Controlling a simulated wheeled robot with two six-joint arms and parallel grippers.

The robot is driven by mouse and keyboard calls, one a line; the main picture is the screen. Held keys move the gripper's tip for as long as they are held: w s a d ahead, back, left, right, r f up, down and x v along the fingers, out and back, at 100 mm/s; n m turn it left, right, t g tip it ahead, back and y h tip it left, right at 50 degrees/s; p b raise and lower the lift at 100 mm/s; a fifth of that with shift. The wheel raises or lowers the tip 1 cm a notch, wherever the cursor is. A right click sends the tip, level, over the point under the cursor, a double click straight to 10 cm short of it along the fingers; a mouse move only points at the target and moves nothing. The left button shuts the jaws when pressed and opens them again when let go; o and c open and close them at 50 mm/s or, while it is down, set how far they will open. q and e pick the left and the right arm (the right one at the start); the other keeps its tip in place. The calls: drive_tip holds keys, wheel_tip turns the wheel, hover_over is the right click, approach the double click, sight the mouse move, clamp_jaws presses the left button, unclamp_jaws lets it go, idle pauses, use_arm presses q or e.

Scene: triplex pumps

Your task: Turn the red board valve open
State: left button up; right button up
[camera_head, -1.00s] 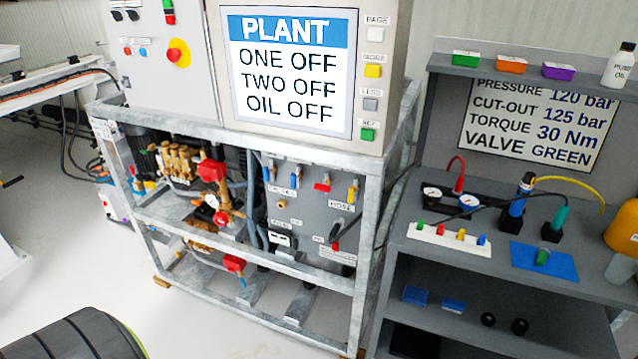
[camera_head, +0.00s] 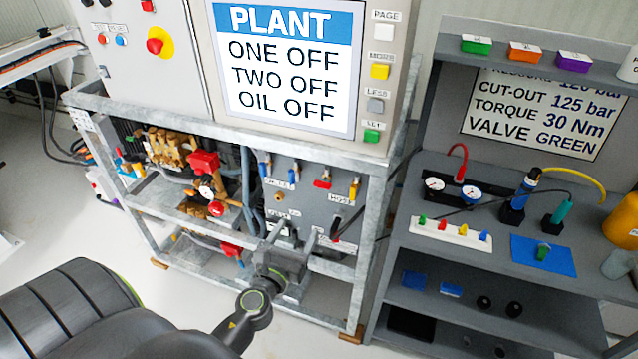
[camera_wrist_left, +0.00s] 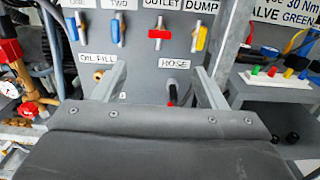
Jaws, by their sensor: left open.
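The red board valve (camera_head: 322,184) is on the grey board of the pump frame, between blue-handled and yellow-handled valves. In the left wrist view the red valve (camera_wrist_left: 159,34) shows a crosswise red handle under the label OUTLET. My left gripper (camera_head: 291,238) is open and empty, in front of the board and lower than the red valve. In the left wrist view its two fingers (camera_wrist_left: 159,78) point at the board, with the red valve above and between them. My right gripper is in neither view.
A yellow-handled valve (camera_wrist_left: 201,37) labelled DUMP is close on the right, and a blue-handled one (camera_wrist_left: 114,28) on the left. A black lever (camera_wrist_left: 172,92) is below by the HOSE label. The frame's post (camera_head: 370,235) stands right of the board.

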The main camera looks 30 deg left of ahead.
sight(321, 187)
use_arm(q)
drive_tip(key=x, duration=1.5)
drive_tip(key=shift+w+a+f, duration=0.15)
drive_tip(key=shift+f, duration=0.05)
drive_tip(key=shift+x, duration=0.8)
drive_tip(key=c, duration=1)
